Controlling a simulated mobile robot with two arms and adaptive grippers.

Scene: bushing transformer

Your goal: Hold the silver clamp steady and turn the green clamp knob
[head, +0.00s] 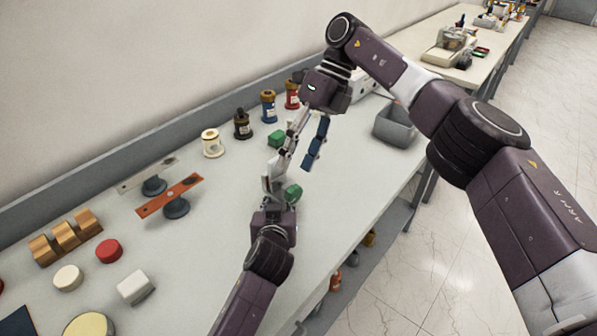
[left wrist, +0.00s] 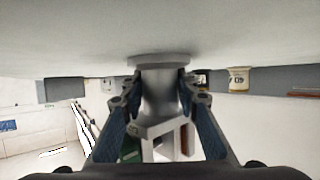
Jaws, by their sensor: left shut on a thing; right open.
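The silver clamp (left wrist: 160,95) stands between the two blue-padded fingers of my left gripper (left wrist: 163,112) in the left wrist view, and the fingers are shut on it. In the head view my left gripper (head: 273,183) largely hides the clamp. A green knob-like part (head: 293,193) shows just right of my left gripper. Another green piece (head: 277,138) lies farther back, left of the right gripper. My right gripper (head: 301,152) is open, fingers pointing down, above and beyond the left one. I cannot tell which green part is the clamp knob.
Spools, white (head: 212,143), black (head: 242,125), blue (head: 269,106) and red (head: 292,94), stand along the back. A grey bin (head: 395,126) stands to the right. An orange bar (head: 170,195) and copper coils (head: 66,238) lie left. The table's front edge is close.

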